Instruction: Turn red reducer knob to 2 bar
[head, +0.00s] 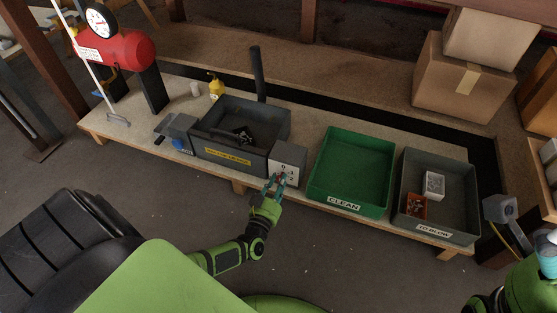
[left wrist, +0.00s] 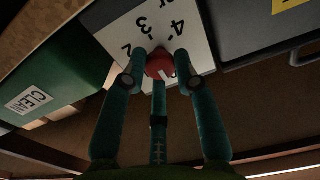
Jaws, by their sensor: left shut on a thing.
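The red reducer knob (left wrist: 160,66) sits on a white dial face (left wrist: 190,35) with black numbers, of which 2, 3 and 4 show upside down in the left wrist view. In the head view the dial is on the front of a small grey box (head: 290,152), and the knob is hidden by my fingers. My left gripper (head: 274,184) is shut on the knob, its teal fingers around it, as the left wrist view (left wrist: 158,75) also shows. The knob's pointer cannot be made out. My right arm (head: 525,290) is at the lower right; its fingers are unclear.
A dark grey bin (head: 240,163) stands left of the dial box, and a green CLEAN crate (head: 345,199) stands right of it. A grey crate (head: 435,231) is further right. A red tank with a gauge (head: 125,48) stands at the far left. Floor is clear before the bench.

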